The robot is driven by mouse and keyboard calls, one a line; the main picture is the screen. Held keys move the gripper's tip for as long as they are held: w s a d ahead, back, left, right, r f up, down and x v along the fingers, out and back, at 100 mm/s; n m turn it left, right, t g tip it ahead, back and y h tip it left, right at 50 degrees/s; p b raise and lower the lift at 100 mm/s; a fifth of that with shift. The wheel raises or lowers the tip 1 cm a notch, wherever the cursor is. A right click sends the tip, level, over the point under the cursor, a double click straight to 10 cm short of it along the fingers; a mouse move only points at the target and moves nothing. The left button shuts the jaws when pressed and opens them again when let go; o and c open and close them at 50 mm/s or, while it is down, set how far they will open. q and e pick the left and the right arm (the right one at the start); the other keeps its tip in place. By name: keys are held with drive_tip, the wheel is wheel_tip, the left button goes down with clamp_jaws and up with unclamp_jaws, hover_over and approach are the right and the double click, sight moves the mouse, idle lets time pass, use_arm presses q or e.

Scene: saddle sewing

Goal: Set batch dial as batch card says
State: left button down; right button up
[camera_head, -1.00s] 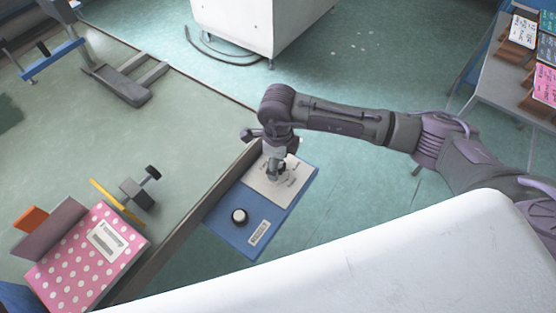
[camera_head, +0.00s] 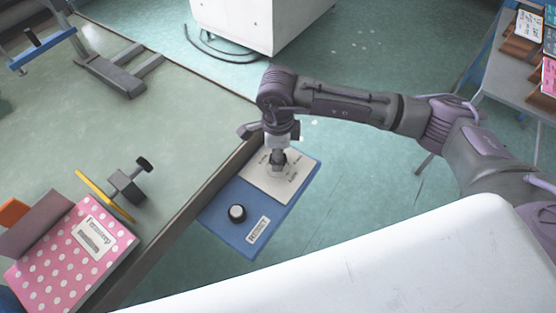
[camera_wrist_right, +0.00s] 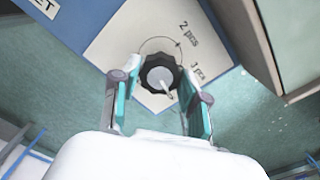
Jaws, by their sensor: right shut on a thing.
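The batch dial (camera_wrist_right: 160,75) is a black scalloped knob with a pale cap and a light pointer. It sits on a white plate (camera_wrist_right: 125,50) on the blue panel (camera_head: 215,214). In the right wrist view, labels beside it read "2 pcs" and, apparently, "3 pcs"; the pointer slants to the lower right. My right gripper (camera_wrist_right: 160,92) is shut on the dial, one finger on each side; in the head view the gripper (camera_head: 278,162) hides much of the dial from above. Which card is the batch card, I cannot tell. My left gripper is not in view.
A pink polka-dot item (camera_head: 75,255) and a small clamp-like device (camera_head: 128,184) lie on the table. Cards in wooden holders (camera_head: 520,45) stand at upper right.

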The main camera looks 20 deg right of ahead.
drive_tip(key=n+b, duration=0.3)
drive_tip(key=b, duration=0.2)
drive_tip(key=n+b, duration=0.3)
drive_tip(key=b, duration=0.2)
drive_tip(key=shift+f+n, duration=0.2)
drive_tip(key=shift+n, duration=0.2)
drive_tip(key=shift+r+n+b, duration=0.25)
drive_tip(key=shift+n+b, duration=0.65)
drive_tip(key=shift+b, duration=0.2)
drive_tip(key=o, duration=1.1)
drive_tip(key=shift+o, duration=0.2)
wheel_tip(320, 180, up, 12)
